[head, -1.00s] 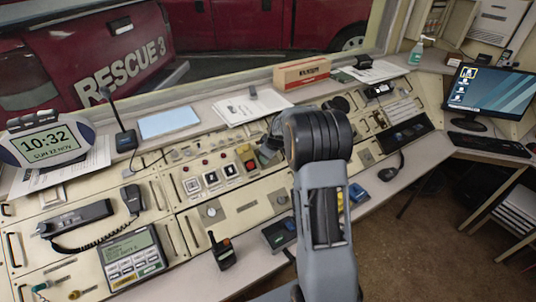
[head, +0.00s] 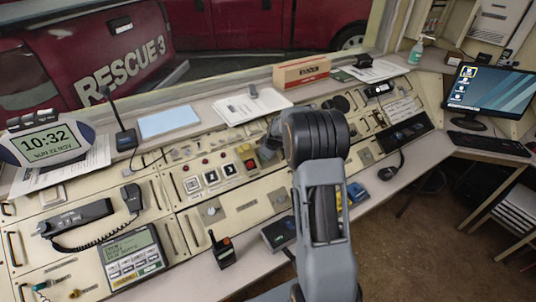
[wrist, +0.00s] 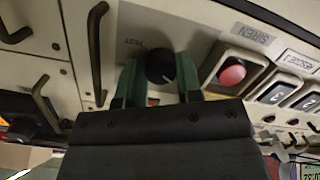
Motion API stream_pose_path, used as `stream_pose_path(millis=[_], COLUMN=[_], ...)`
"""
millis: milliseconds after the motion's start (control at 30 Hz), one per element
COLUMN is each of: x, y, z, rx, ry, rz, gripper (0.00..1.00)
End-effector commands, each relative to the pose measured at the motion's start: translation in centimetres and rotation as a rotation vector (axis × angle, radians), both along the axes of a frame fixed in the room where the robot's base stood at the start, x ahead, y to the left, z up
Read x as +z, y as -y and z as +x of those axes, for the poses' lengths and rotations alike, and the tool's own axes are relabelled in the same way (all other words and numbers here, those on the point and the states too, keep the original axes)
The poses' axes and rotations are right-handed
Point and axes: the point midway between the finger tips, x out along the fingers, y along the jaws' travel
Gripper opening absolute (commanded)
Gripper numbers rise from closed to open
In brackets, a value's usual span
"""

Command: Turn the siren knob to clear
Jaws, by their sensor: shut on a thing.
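A round black knob (wrist: 160,66) with a short white pointer mark sits on the cream panel in the wrist view. My gripper (wrist: 157,82) has its two green fingers on either side of it, shut on it. A SIREN label (wrist: 253,33) is to the right, above a red button (wrist: 232,74) in a square housing. In the head view my arm hides the knob, and the red button (head: 250,163) shows just left of my gripper.
Several square push buttons (head: 211,177) lie left of the red button. Metal handles (wrist: 96,50) stand out from the panel near my gripper. A corded handset (head: 131,197), a handheld radio (head: 222,250) and a cardboard box (head: 301,71) are farther away.

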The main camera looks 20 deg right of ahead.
Motion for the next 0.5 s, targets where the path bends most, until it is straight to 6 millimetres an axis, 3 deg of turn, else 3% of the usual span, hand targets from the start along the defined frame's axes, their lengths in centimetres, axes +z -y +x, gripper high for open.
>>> stream_pose_path(millis=[267,500], x=[-0.13,-0.34], y=[-0.01,0.05], z=[-0.02,-0.06], rx=[-0.035,-0.168], ry=[-0.004,-0.014], rz=[0.024,0.109], gripper=[0.09,0.09])
